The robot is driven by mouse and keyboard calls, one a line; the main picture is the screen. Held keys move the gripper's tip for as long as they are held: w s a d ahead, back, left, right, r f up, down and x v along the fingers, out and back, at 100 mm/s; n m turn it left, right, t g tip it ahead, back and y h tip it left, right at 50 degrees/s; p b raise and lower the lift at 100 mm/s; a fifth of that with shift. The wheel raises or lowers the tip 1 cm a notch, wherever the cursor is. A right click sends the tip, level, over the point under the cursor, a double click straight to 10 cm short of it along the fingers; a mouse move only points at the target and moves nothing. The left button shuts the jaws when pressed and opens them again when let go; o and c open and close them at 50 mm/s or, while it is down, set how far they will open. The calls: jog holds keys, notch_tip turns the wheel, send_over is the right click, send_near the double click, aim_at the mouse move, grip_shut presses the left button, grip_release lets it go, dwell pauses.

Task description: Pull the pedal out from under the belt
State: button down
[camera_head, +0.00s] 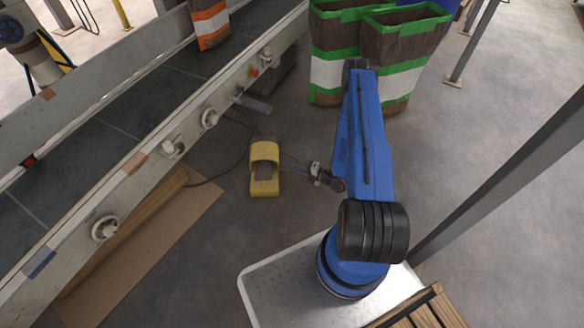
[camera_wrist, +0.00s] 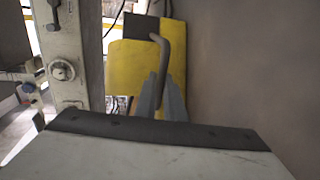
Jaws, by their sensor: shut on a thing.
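The yellow foot pedal (camera_head: 264,187) lies on the floor in the head view, beside the conveyor belt (camera_head: 95,135) and on its right. From above it looks clear of the belt frame. It has a dark grey middle, and a cable runs from near it toward the belt. My gripper (camera_head: 295,167) is low, just right of the pedal. In the wrist view my gripper (camera_wrist: 162,100) is shut on a grey bent rod with a hooked end (camera_wrist: 165,55). The yellow pedal (camera_wrist: 125,65) fills the background behind the hook. I cannot tell whether the hook touches it.
A flat brown cardboard sheet (camera_head: 165,235) lies under the belt's near side. Brown, green-banded bags (camera_head: 400,62) stand behind my arm. A grey post (camera_head: 510,170) slants at the right. The floor between the pedal and the bags is open.

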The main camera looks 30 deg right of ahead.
jog(key=c, duration=1.8)
grip_release()
jog(key=shift+c, duration=0.2)
jog(key=v, duration=1.7)
jog(key=shift+s, duration=0.2)
jog(key=shift+d, duration=0.15)
